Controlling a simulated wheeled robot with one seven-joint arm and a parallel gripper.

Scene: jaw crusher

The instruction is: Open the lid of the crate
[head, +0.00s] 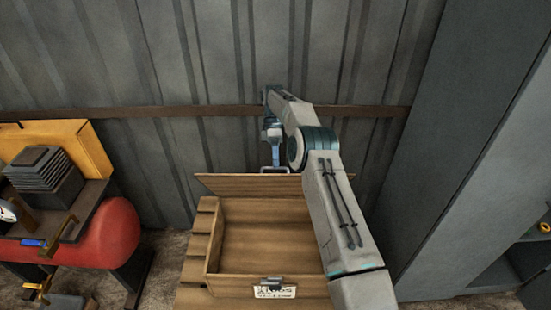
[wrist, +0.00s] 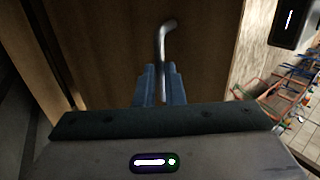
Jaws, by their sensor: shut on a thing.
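The wooden crate (head: 214,246) stands on the floor in the lower middle of the head view. Its lid (head: 230,184) is swung up at the back, and the inside of the crate shows empty. My gripper (head: 274,160) is above the lid's top edge, at a handle (head: 275,169) there. In the wrist view the blue fingers of my gripper (wrist: 160,84) are shut on the bent grey metal handle (wrist: 164,42), with the brown lid board (wrist: 100,40) behind it. A dark latch (head: 271,283) and a label are on the crate's front.
A corrugated metal wall (head: 190,60) with a brown rail stands close behind the crate. A red tank (head: 110,232) with a cluttered top is at the left. A tall grey cabinet (head: 455,130) is at the right.

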